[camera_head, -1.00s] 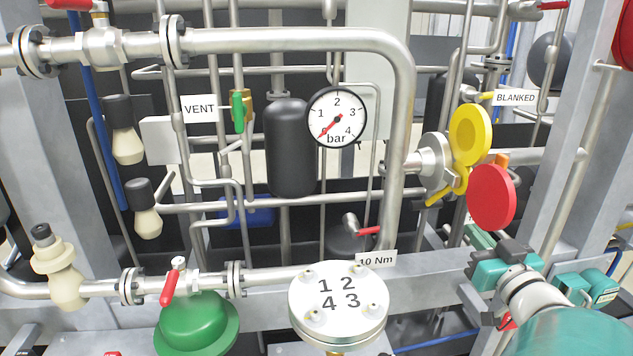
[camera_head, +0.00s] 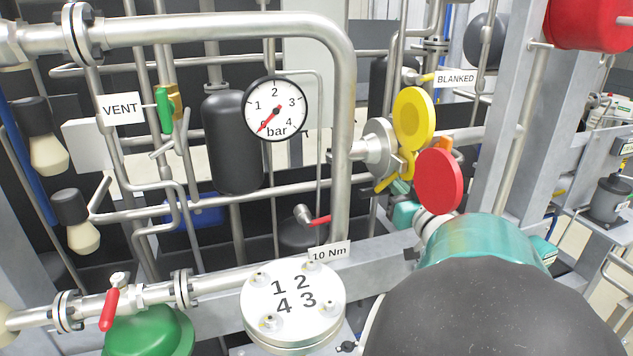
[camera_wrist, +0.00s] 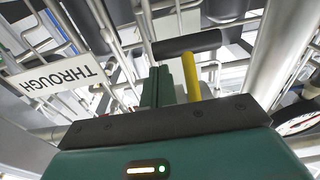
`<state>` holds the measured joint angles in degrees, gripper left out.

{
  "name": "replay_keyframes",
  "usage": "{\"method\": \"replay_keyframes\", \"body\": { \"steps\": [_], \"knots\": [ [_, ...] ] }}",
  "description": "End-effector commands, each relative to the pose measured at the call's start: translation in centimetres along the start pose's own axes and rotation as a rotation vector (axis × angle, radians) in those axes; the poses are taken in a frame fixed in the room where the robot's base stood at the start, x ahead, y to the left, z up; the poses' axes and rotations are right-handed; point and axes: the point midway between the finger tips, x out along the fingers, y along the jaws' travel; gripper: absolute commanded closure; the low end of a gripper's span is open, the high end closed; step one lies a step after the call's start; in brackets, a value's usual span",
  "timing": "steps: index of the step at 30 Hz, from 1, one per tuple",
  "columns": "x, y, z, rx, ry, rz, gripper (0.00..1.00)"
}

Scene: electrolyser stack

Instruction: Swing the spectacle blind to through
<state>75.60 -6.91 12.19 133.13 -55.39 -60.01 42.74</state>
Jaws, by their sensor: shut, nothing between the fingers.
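The spectacle blind shows in the head view as a yellow disc (camera_head: 414,118) and a red disc (camera_head: 438,181), beside a grey pipe flange (camera_head: 380,148). A yellow bar (camera_head: 386,184) sticks out low beside the flange. A yellow bar (camera_wrist: 191,77) also shows in the wrist view, just right of my gripper's green fingers (camera_wrist: 160,86). The fingers are shut with nothing between them; I cannot tell whether they touch the bar. In the head view the red disc and my arm hide most of my gripper. The BLANKED label (camera_head: 455,79) is above right of the yellow disc.
An upside-down THROUGH label (camera_wrist: 59,77) shows left in the wrist view. A pressure gauge (camera_head: 276,108) and a large vertical pipe (camera_head: 342,120) stand left of the flange. A grey upright post (camera_head: 508,110) is to the right. A numbered round cover (camera_head: 293,300) is below.

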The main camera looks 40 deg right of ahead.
Motion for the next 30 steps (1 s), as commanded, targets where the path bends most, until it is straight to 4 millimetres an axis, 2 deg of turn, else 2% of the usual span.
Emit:
{"method": "replay_keyframes", "body": {
  "steps": [6, 30],
  "knots": [
    [1.18, -0.02, 0.02, 0.001, 0.0, 0.0, 1.0],
    [1.32, 0.87, 0.43, 0.0, -0.05, 0.0, 1.0]
  ]
}}
